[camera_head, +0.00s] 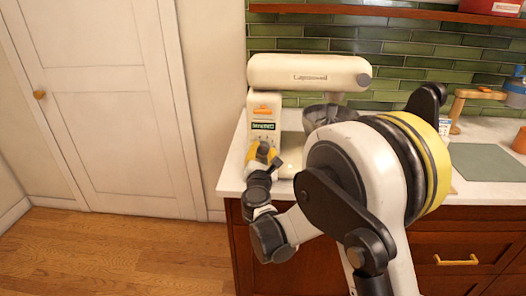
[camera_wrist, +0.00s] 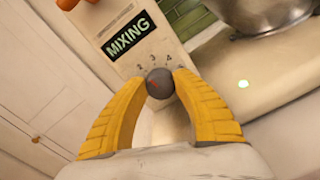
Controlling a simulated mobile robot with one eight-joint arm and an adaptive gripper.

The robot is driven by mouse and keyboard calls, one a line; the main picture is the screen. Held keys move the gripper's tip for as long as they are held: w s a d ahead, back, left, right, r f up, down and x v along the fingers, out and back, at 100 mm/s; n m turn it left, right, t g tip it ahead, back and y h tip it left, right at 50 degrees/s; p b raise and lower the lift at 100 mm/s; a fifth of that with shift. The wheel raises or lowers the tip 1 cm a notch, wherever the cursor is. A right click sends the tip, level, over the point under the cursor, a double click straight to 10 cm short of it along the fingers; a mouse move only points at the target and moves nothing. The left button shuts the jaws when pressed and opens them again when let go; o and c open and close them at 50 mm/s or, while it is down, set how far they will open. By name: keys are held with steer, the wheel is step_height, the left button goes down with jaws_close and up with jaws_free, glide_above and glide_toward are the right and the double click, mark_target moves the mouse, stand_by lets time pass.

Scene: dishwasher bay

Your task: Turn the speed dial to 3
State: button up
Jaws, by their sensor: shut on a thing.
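The stand mixer (camera_head: 308,72) stands on the counter, cream-coloured with lettering on its head. The speed dial (camera_wrist: 160,84) is a small dark round knob on the mixer's column, below a dark green MIXING label (camera_wrist: 129,36). Small numerals are printed around its upper edge, a 4 legible near the top right. A faint reddish mark shows on the knob; which numeral it points to I cannot tell. My gripper (camera_wrist: 162,79) has yellow fingers shut on the dial from both sides. In the head view my gripper (camera_head: 262,153) is at the column's front, hiding the dial.
A metal bowl (camera_head: 328,114) sits under the mixer head, partly behind my arm. An orange lever (camera_head: 263,110) is above the label. Right on the counter are a grey-green mat (camera_head: 488,162) and a blue bottle (camera_head: 515,92). A white door is at left; the floor before it is clear.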

steer(key=m, duration=0.5)
steer(key=shift+d+m, duration=0.1)
steer(key=shift+m, duration=0.2)
stand_by(0.4)
steer(key=o, duration=1.2)
